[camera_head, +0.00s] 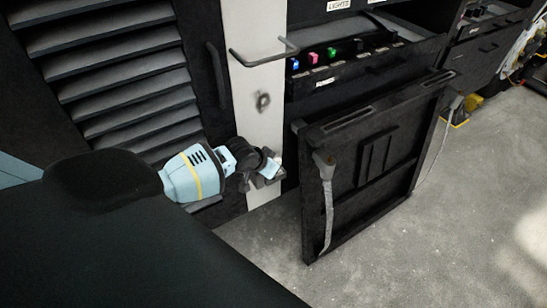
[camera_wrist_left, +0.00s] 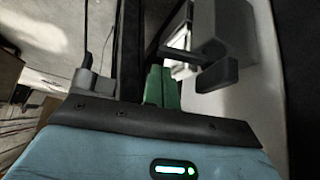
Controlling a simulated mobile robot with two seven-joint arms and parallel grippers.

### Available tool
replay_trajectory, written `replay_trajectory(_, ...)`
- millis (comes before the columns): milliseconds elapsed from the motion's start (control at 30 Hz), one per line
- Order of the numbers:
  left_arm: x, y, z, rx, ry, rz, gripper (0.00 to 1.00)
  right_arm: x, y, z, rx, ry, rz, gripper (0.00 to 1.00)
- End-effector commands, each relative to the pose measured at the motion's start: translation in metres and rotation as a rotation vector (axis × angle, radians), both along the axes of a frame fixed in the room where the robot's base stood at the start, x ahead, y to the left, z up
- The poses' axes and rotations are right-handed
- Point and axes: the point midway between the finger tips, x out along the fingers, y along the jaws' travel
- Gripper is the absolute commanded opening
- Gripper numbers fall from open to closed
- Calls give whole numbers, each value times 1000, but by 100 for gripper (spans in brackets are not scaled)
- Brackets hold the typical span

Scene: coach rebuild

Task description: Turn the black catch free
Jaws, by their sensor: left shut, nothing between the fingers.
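The black catch (camera_wrist_left: 212,76) shows in the left wrist view as a dark block with a short lever, standing out from a pale upright panel. In the head view, the pale post (camera_head: 255,60) is plain to see, but the catch is largely hidden around my gripper. My left gripper (camera_head: 270,169) is low at the post, beside the open dark flap. In the wrist view, its green fingers (camera_wrist_left: 162,86) are together and empty, just left of the lever. I cannot tell whether they touch it. My right gripper is out of view.
A dark flap (camera_head: 372,180) hangs down on grey straps (camera_head: 327,205), right of my gripper. A grey bar handle (camera_head: 262,55) juts from the post above. A louvred dark door (camera_head: 125,75) stands left. Open grey floor (camera_head: 460,230) lies at right.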

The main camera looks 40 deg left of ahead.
Motion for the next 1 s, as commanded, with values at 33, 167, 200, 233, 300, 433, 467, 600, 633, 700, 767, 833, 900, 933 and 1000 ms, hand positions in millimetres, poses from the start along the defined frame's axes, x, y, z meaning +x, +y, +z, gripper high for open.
replay_trajectory(33,-4,1,6,0,-7,0,0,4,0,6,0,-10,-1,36)
replay_trajectory(167,-15,3,7,1,-7,-1,0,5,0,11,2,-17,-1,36)
replay_trajectory(200,-18,3,6,0,-7,0,0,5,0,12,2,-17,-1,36)
replay_trajectory(233,-20,4,6,0,-7,0,0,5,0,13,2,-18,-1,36)
replay_trajectory(300,-24,4,6,0,-7,1,0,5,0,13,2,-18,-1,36)
replay_trajectory(433,-27,4,5,-1,-6,0,0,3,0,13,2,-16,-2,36)
replay_trajectory(467,-27,4,5,-1,-6,0,0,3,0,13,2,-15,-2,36)
replay_trajectory(600,-27,4,4,-1,-6,0,0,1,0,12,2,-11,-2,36)
replay_trajectory(633,-27,4,4,0,-6,1,0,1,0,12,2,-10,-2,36)
replay_trajectory(700,-27,4,4,-1,-6,0,0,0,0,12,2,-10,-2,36)
replay_trajectory(767,-28,4,5,0,-6,1,0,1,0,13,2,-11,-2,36)
replay_trajectory(833,-29,5,6,-1,-6,1,0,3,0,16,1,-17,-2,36)
replay_trajectory(900,-31,5,8,-1,-7,1,0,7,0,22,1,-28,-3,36)
replay_trajectory(933,-33,5,8,-1,-8,1,0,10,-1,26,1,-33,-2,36)
replay_trajectory(1000,-36,6,10,0,-9,2,0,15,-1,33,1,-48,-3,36)
